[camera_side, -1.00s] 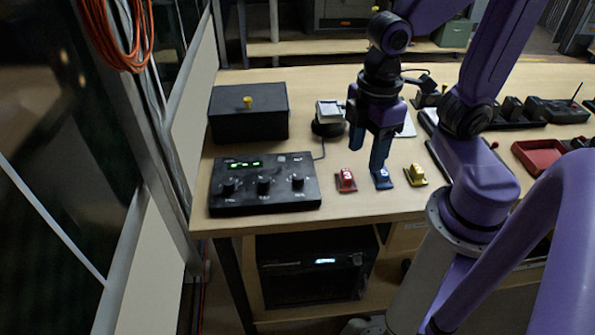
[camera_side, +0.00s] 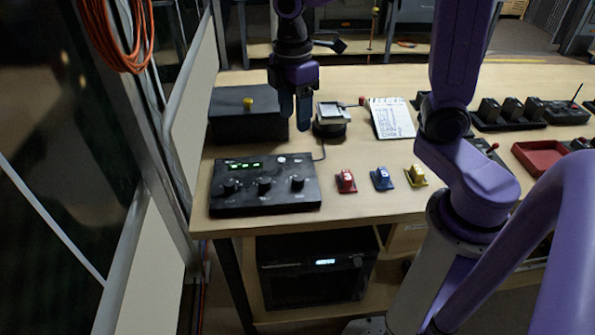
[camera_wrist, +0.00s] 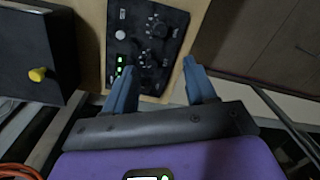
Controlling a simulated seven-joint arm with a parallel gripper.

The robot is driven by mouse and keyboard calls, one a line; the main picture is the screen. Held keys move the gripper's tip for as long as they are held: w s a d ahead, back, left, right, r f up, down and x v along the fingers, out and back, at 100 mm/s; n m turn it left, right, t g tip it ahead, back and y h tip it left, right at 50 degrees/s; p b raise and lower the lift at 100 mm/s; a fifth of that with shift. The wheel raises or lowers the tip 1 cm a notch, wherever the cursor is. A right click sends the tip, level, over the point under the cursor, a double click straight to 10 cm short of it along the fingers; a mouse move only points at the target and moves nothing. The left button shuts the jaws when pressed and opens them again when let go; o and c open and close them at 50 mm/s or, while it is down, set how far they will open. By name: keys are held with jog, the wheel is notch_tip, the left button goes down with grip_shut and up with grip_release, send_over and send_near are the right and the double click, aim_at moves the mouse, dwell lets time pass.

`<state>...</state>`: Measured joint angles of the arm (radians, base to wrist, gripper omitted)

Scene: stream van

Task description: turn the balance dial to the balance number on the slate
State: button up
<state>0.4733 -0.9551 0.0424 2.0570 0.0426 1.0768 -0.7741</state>
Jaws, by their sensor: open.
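The black control box (camera_side: 240,203) lies at the table's left front. It has three dark dials, a left one (camera_side: 229,187), a middle one (camera_side: 264,187) and a right one (camera_side: 298,183), and a green display. Their labels are too small to tell which is the balance dial. A white sheet or slate (camera_side: 393,118) with dark writing lies at the back; I cannot read its number. My gripper (camera_side: 295,124) is open and empty, above and behind the box. In the wrist view the control box (camera_wrist: 180,18) shows beyond my open fingers (camera_wrist: 160,66), which touch no dial.
A black case (camera_side: 235,128) with a yellow knob stands behind the control box. A round stand (camera_side: 330,120) with a small pad sits beside it. Red (camera_side: 346,181), blue (camera_side: 382,179) and yellow (camera_side: 415,176) blocks stand to the right of the box.

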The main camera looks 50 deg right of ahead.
aim_at(298, 177)
jog(key=f, duration=1)
jog(key=s+f, duration=0.1)
jog(key=f, duration=0.4)
jog(key=shift+a+f, duration=0.1)
jog(key=shift+f, duration=0.3)
grip_shut()
